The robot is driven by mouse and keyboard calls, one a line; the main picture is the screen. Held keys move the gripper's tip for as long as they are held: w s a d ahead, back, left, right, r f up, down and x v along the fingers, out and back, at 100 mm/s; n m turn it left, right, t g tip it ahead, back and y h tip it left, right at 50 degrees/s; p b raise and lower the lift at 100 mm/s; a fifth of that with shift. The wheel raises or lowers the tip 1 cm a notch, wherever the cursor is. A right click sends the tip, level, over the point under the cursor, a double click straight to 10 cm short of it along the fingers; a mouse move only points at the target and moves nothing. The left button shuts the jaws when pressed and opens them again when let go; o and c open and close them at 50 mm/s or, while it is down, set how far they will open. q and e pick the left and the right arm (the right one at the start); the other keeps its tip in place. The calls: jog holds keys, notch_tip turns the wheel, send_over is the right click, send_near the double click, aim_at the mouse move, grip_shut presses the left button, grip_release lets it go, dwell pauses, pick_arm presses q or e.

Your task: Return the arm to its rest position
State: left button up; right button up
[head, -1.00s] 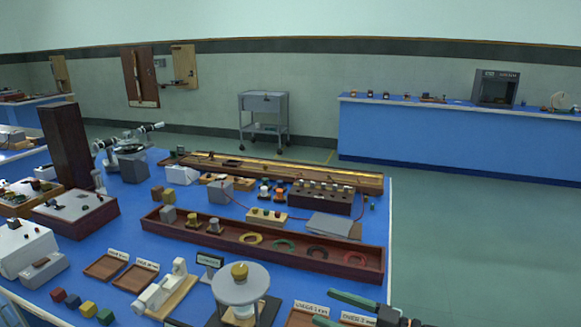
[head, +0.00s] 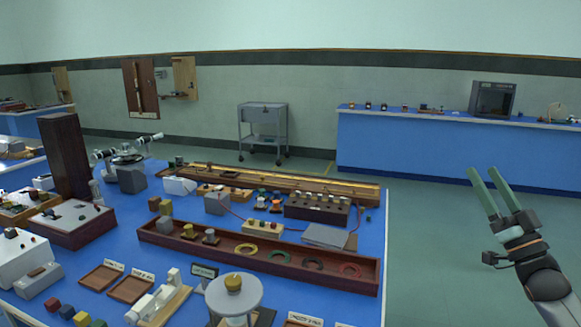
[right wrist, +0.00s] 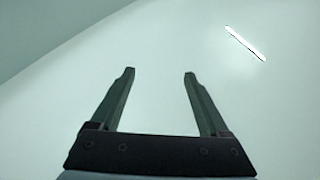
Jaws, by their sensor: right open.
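My right gripper (head: 484,175) is raised at the right of the head view, over the floor beyond the right edge of the blue bench (head: 372,225). Its two green fingers point up and stand apart, with nothing between them. The right wrist view also shows the open, empty fingers (right wrist: 160,75) against a pale ceiling or wall with one bright light strip (right wrist: 245,43). My left gripper does not show in either view.
On the bench are a long wooden tray with coloured rings (head: 190,247), a round white stand (head: 234,295), and several boxes and small blocks. A grey cart (head: 263,125) and a far blue counter (head: 430,145) stand behind. The floor at right is clear.

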jog(key=w+d+f+n+g+h, duration=0.2)
jog(key=w+d+f+g+h, duration=0.2)
jog(key=d+f+g+h, duration=0.55)
jog(key=s+a+f+n, duration=0.15)
jog(key=a+f, duration=0.25)
jog(key=f, duration=0.5)
jog(key=s+a+f, duration=0.3)
jog(key=f, duration=0.7)
jog(key=s+a+f+g+y, duration=0.4)
jog(key=s+a+f, duration=1.3)
jog(key=s+f, duration=0.15)
jog(key=s+a+f+m+g, duration=0.1)
jog(key=s+a+f, duration=0.1)
jog(key=s+a, duration=0.35)
jog(key=s+a+f+m+g, duration=0.1)
jog(key=s+a+f+m, duration=0.15)
jog(key=s, duration=0.55)
jog(key=shift+n+y, duration=0.4)
jog(key=shift+y, duration=0.05)
jog(key=r+p, duration=0.2)
jog(key=s+r+p, duration=0.1)
jog(key=r+p, duration=0.1)
jog(key=shift+s+d+r, duration=0.1)
jog(key=shift+r, duration=0.1)
